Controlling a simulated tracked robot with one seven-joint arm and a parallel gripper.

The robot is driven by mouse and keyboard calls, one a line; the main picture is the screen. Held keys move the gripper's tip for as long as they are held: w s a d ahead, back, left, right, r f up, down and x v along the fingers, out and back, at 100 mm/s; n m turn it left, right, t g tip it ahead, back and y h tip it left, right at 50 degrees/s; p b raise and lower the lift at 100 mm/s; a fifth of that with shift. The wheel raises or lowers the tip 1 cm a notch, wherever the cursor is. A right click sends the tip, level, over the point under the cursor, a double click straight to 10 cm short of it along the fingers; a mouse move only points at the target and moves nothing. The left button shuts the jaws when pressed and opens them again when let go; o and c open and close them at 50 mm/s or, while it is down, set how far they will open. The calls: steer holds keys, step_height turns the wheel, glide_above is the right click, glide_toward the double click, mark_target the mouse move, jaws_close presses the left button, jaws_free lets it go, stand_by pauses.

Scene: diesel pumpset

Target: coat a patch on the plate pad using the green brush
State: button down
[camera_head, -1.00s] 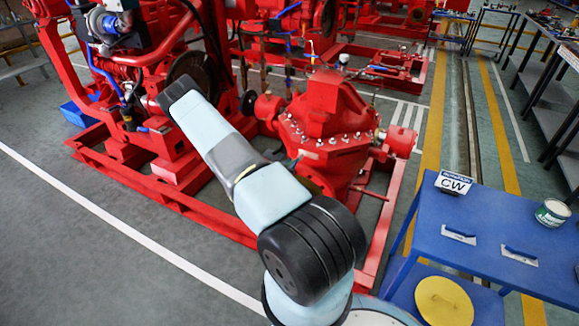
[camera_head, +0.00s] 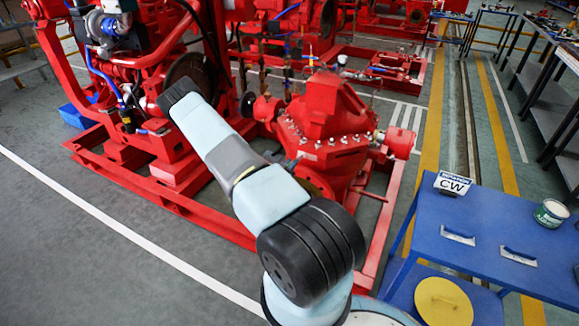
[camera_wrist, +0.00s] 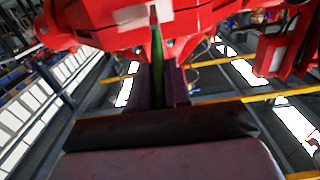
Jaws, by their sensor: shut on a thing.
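In the wrist view my gripper (camera_wrist: 159,88) is shut on the green brush (camera_wrist: 157,62), which stands upright between the two dark fingers. The brush's far end reaches up to a red machine surface with a pale grey-white patch (camera_wrist: 128,15), possibly the plate pad. I cannot tell whether the bristles touch it. In the head view my arm covers the gripper and brush, in front of the red pump (camera_head: 325,125). I cannot make out the plate pad there.
A yellow disc (camera_head: 443,300) lies lower down. A red base frame (camera_head: 170,195) borders the pump. The grey floor at left is clear.

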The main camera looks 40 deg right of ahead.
steer(key=shift+w+d, duration=0.15)
steer(key=shift+d, duration=0.2)
stand_by(0.3)
steer(key=shift+s+d, duration=1.45)
steer(key=shift+s, duration=1.9)
steer(key=shift+w+a, duration=0.5)
steer(key=shift+w, duration=0.65)
steer(key=shift+w+a, duration=0.45)
steer(key=shift+w, duration=0.65)
steer(key=shift+w+a, duration=0.5)
steer(key=shift+w, duration=0.65)
steer(key=v, duration=0.6)
steer(key=shift+s+a, duration=0.1)
steer(key=shift+s, duration=0.05)
